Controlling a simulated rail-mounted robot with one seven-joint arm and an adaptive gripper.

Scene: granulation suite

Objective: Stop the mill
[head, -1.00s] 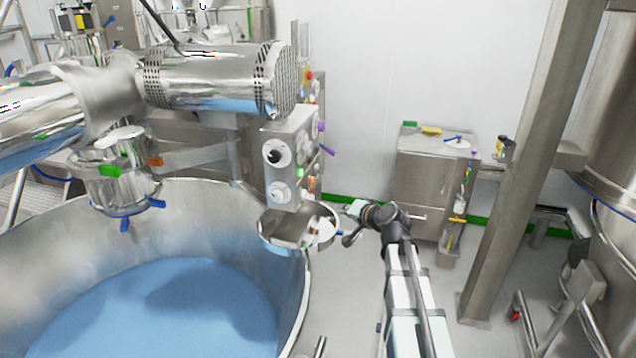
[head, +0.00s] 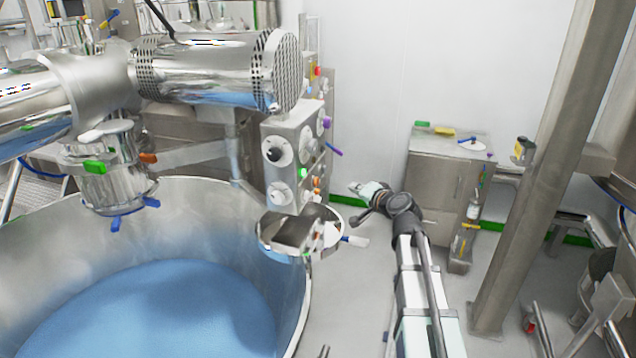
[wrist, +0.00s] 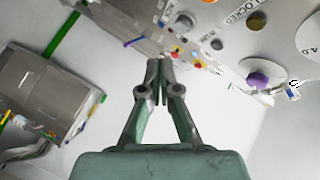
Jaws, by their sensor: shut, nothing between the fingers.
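A polished steel machine with a perforated cylinder (head: 205,70) stands over a large bowl; I cannot tell for sure that it is the mill. Its control box (head: 284,128) carries black and white dials on the front and coloured controls on the side, including a purple knob (head: 326,123). My gripper (head: 354,187) is to the right of the box, apart from it. In the wrist view my gripper (wrist: 160,66) is shut and empty.
The large steel bowl (head: 290,290) with blue contents fills the lower left. A round steel dish (head: 290,236) juts out under the control box, close to my gripper. A steel cabinet (head: 436,180) stands against the back wall. A steel post (head: 540,180) rises at the right.

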